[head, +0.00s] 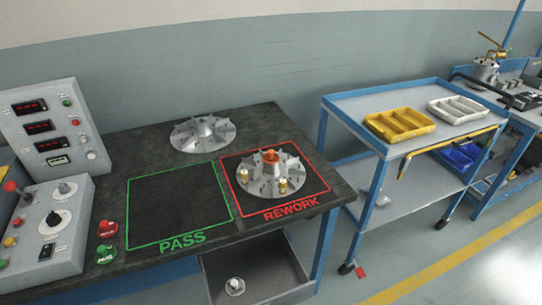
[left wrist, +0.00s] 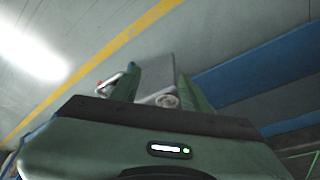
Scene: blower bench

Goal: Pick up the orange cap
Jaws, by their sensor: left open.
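The orange cap (head: 271,157) sits on top of the hub of a silver finned impeller (head: 262,184), inside the red REWORK outline on the dark bench. Brass-coloured fittings stand on the impeller's front side. My left gripper (left wrist: 158,86) shows only in the left wrist view, with its two green fingers apart. Nothing is held between them; a grey surface and a small round part show beyond. The cap is not visible in that view. My right gripper is in neither view.
A second impeller (head: 203,134) stands at the back of the bench (head: 130,155). The green PASS square (head: 178,205) is empty. A control box (head: 45,235) stands at left. A blue cart (head: 375,105) with yellow and white trays stands at right. An open drawer (head: 265,265) sits below the bench.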

